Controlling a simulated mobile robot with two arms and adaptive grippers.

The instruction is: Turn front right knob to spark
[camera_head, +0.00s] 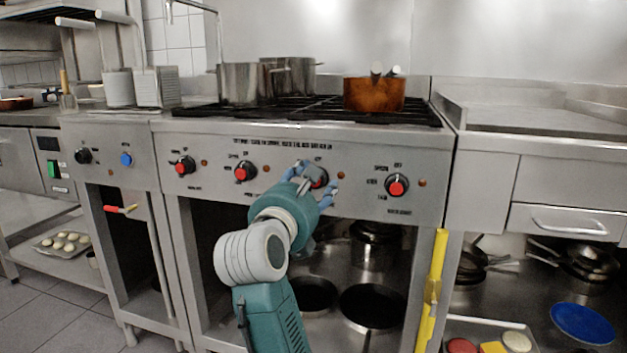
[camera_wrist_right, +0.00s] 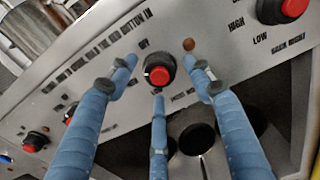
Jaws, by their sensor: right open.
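The stove's front panel (camera_head: 340,152) carries a row of black knobs with red centres. My right gripper (camera_head: 314,180) is at the third knob from the left (camera_head: 320,177), partly covering it in the head view. In the right wrist view, this knob (camera_wrist_right: 159,70) sits between the three spread blue fingers of the open gripper (camera_wrist_right: 164,77). Fingertips are around the knob near the panel; contact cannot be told. The label below this knob is partly hidden by a finger. The rightmost knob (camera_head: 397,186) also shows in the wrist view (camera_wrist_right: 282,8). My left gripper is out of view.
Two further knobs (camera_head: 245,171) (camera_head: 185,165) are left of the gripper. A copper pot (camera_head: 374,95) and steel pots (camera_head: 245,84) stand on the cooktop. A yellow upright object (camera_head: 433,285) stands at the stove's lower right. Pans (camera_head: 372,307) lie on the shelf below.

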